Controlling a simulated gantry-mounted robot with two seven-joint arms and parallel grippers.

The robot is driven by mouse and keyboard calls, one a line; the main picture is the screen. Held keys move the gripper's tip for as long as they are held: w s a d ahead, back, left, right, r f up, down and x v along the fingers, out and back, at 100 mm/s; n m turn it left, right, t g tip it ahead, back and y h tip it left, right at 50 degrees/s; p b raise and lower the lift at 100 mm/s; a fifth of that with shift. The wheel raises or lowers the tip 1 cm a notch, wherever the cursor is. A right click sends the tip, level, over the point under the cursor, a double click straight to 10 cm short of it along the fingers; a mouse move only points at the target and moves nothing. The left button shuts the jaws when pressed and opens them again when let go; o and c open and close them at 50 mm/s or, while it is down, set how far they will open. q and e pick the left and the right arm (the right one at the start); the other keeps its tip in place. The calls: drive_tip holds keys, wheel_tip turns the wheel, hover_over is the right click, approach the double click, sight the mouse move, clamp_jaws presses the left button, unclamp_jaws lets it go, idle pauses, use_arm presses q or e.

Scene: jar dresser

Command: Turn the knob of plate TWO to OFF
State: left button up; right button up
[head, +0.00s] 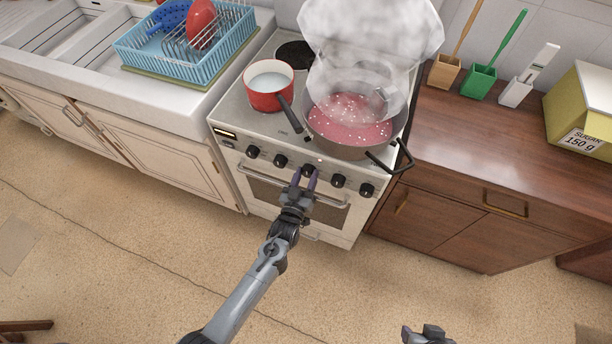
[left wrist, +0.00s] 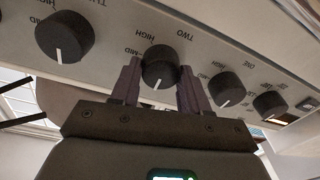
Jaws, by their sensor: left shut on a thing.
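The white stove (head: 240,110) has a row of black knobs on its front panel. My left gripper (head: 305,178) is at the middle knob in the head view. In the left wrist view, the fingers of my left gripper (left wrist: 158,84) are shut on both sides of a black knob (left wrist: 160,64). The word TWO is printed beside this knob, with HIGH and MID near it. Its white pointer line points down and slightly left in that view, away from the MID and HIGH marks. My right gripper (head: 428,335) is partly in view at the bottom edge, away from the stove.
A pan (head: 375,152) of red, bubbling contents steams on the hob, its black handle (head: 398,158) jutting past the front right. A red pot (head: 262,104) of white liquid stands behind left. An oven handle (head: 262,179) runs below the knobs. The floor in front is clear.

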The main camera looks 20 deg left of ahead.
use_arm(q)
drive_tip(key=shift+f, duration=0.1)
drive_tip(key=o, duration=1.1)
drive_tip(key=shift+c, duration=0.2)
drive_tip(key=shift+s, duration=0.1)
drive_tip(key=shift+s, duration=0.25)
drive_tip(key=s+p, duration=0.2)
drive_tip(key=s, duration=0.8)
drive_tip(key=shift+d+f, duration=0.25)
drive_tip(key=shift+d, duration=0.05)
drive_tip(key=shift+s, duration=0.1)
